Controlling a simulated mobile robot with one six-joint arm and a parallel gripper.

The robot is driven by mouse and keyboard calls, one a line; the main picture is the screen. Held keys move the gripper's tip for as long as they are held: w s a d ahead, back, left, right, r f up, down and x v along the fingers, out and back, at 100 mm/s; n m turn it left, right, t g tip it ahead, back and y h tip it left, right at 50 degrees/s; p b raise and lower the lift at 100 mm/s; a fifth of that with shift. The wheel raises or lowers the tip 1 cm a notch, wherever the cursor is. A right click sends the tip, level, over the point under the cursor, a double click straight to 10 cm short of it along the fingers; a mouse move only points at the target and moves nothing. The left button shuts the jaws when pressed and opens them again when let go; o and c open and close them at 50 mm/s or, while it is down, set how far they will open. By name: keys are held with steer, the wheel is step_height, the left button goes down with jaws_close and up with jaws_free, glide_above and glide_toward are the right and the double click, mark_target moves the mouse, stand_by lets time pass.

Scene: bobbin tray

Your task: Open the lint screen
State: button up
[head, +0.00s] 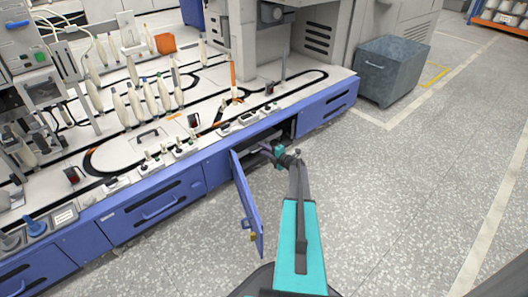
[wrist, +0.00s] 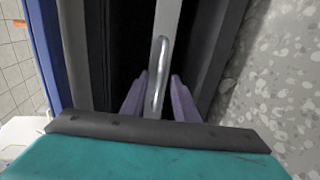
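The lint screen appears to be the pale grey panel (wrist: 165,25) with a metal bar handle (wrist: 161,75), seen in the wrist view inside a dark compartment. My gripper (wrist: 158,85) has its two purple fingers on either side of the handle. The fingers are apart, with a gap visible beside the handle. In the head view my gripper (head: 268,150) reaches into the open compartment under the machine's front edge; its fingertips and the screen are hard to make out there. The blue door (head: 247,200) of the compartment stands swung open, left of my arm.
The white machine deck (head: 215,120) with several bobbins lies above the compartment. A grey bin (head: 393,70) stands at the back right. The speckled floor to the right is clear.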

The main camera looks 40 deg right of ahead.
jaws_close()
stand_by(0.4)
